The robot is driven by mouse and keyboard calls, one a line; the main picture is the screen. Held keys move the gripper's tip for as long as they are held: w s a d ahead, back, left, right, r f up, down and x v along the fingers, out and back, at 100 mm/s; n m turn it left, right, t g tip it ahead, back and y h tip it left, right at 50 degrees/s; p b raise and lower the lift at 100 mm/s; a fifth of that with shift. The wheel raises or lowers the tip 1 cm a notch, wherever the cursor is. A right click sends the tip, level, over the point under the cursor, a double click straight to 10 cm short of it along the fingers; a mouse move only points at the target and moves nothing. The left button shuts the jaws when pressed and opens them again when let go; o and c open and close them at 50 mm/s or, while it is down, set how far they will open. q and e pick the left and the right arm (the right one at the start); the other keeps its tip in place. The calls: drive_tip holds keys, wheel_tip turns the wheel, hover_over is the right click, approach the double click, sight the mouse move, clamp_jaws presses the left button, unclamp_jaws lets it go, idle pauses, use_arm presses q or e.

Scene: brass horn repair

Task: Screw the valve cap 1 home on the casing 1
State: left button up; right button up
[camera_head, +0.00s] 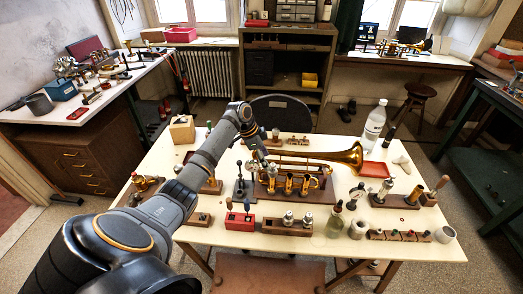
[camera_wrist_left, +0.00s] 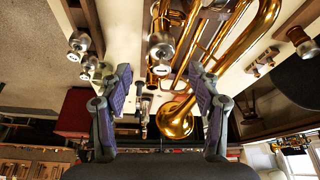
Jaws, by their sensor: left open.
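A brass trumpet (camera_head: 318,160) lies in a dark wooden cradle on the pale table, its bell to the right. Its brass valve casings (camera_head: 288,184) stand in a row; I cannot read which is casing 1. My left gripper (camera_head: 262,163) is above the left end of the trumpet. In the left wrist view, the open gripper (camera_wrist_left: 164,84) has nothing between its fingers. A silver knobbed cap (camera_wrist_left: 162,46) shows beyond the fingertips, at a brass casing; whether it is valve cap 1, or how it is seated, I cannot tell. The trumpet bell (camera_wrist_left: 175,118) shows below it.
A wooden block (camera_head: 287,228) with silver parts and a red block (camera_head: 240,221) stand in front of the cradle. A clear bottle (camera_head: 374,124) and red tray (camera_head: 375,170) are at the back right. A dial gauge (camera_head: 387,186) stands right.

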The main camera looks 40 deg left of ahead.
sight(273, 172)
use_arm(q)
drive_tip(key=x, duration=0.5)
drive_tip(key=shift+w+a+f+p, duration=0.1)
drive_tip(key=shift+w+f+p, duration=0.1)
drive_tip(key=shift+p, duration=0.1)
drive_tip(key=shift+d+f, duration=0.25)
drive_tip(key=shift+f, duration=0.25)
drive_tip(key=shift+w+f, duration=0.1)
drive_tip(key=shift+f, duration=0.1)
use_arm(e)
drive_tip(key=shift+w+a+r, duration=0.5)
drive_tip(key=shift+w+r, duration=0.05)
drive_tip(key=shift+w, duration=0.05)
